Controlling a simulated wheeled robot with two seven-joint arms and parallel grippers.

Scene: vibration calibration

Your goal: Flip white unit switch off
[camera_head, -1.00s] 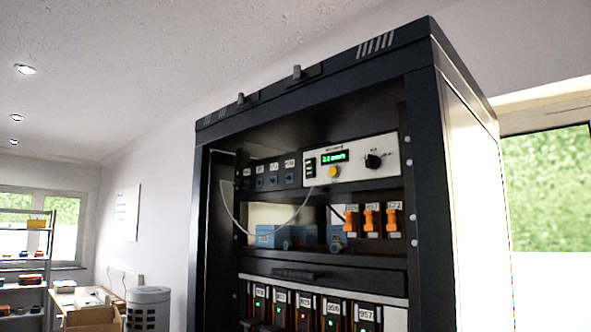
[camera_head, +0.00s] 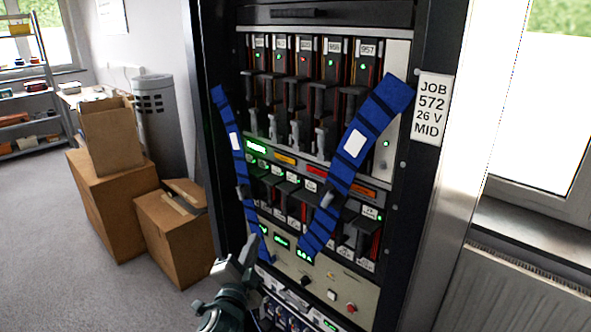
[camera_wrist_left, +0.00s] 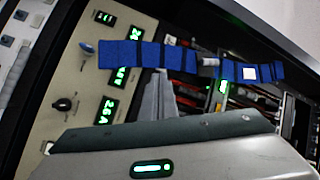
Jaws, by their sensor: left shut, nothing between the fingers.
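A cream-white panel (camera_head: 315,275) sits low in the rack, with green number displays, a black knob (camera_head: 304,282) and a red button (camera_head: 351,308). In the left wrist view the panel (camera_wrist_left: 75,75) is tilted, with its displays and black knob (camera_wrist_left: 64,104). I cannot tell which small part is its switch. The white unit seen high in the rack earlier is out of view. My left gripper (camera_head: 250,246) is shut and empty, in front of the panel's left side; its grey fingers (camera_wrist_left: 160,97) also show in the left wrist view. My right gripper is not in view.
Two blue straps (camera_head: 372,122) (camera_head: 232,140) hang across the rack front, over rows of black modules. A sign reading JOB 572 (camera_head: 432,106) is on the right post. Cardboard boxes (camera_head: 108,205) stand on the floor left of the rack. The floor at lower left is clear.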

